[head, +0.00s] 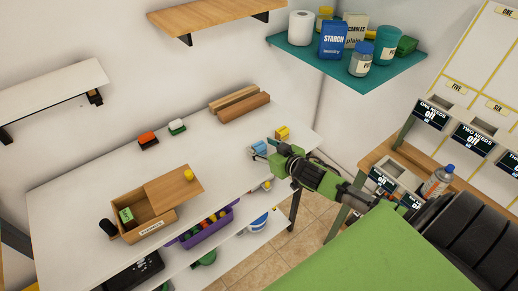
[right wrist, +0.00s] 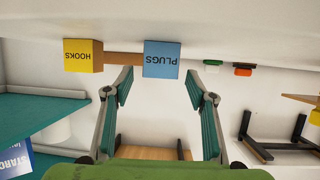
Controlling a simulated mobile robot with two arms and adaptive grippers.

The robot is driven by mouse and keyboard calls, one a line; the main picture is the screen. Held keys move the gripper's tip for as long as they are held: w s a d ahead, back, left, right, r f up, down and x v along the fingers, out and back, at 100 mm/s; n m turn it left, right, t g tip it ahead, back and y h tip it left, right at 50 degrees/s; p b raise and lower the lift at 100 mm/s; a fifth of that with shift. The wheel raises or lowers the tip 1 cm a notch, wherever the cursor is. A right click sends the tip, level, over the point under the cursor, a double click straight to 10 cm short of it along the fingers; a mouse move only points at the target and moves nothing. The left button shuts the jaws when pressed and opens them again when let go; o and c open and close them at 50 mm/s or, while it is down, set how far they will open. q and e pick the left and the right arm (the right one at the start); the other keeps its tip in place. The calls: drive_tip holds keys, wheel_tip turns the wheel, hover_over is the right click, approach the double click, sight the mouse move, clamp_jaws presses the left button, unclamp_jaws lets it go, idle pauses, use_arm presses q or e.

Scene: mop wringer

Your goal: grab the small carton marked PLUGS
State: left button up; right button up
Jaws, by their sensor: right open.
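The small blue carton marked PLUGS (right wrist: 161,60) appears upside down in the right wrist view, beyond and between the open fingers of my right gripper (right wrist: 160,82). In the head view the blue carton (head: 258,148) stands near the right end of the white table, partly hidden by my right gripper (head: 272,150). The fingers are apart, with nothing held between them. I cannot tell the exact gap to the carton. My left gripper is not in view.
A yellow carton marked HOOKS (right wrist: 83,57) stands close beside the blue one; it also shows in the head view (head: 282,133). Brown blocks (head: 240,104) lie behind on the white table (head: 90,190). A teal shelf (head: 340,72) with several containers hangs above.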

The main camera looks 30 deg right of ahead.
drive_tip(key=c, duration=1.2)
drive_tip(key=shift+r, duration=0.1)
